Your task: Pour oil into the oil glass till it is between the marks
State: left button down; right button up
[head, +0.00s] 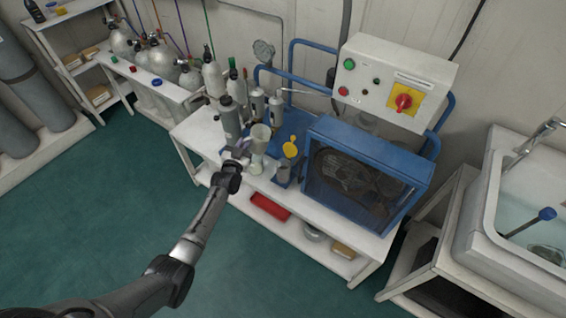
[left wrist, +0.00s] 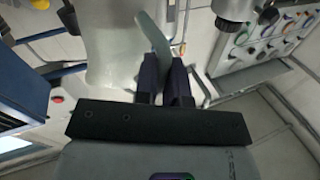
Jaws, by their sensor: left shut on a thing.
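My left gripper (head: 240,152) is shut on the handle of a pale, translucent jug (head: 261,132) above the front of the white bench. In the left wrist view the dark fingers (left wrist: 165,82) close around the jug's curved handle, and the jug's pale wall (left wrist: 112,45) fills the upper left. A small greyish cylinder (head: 284,171) with a blue base stands to the right of the jug, by a yellow funnel-like piece (head: 290,147). I cannot tell for sure whether this is the oil glass. Its marks and any oil level are too small to read. My right gripper is out of view.
A blue-framed compressor (head: 365,175) fills the bench's right side, below a white control box (head: 397,82) with a red switch. Grey cylinders (head: 229,120) stand close behind my gripper. A red tray (head: 270,206) lies on the lower shelf. A sink (head: 530,215) is far right.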

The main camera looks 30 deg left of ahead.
pick_arm(q)
jog(key=shift+s+a+r+n, duration=0.15)
jog(key=shift+a+n, duration=0.25)
jog(key=shift+n, duration=0.5)
notch_tip(320, 180, up, 7)
jog(key=p, duration=0.7)
jog(key=shift+a+n, duration=0.15)
jog(key=shift+n, duration=0.15)
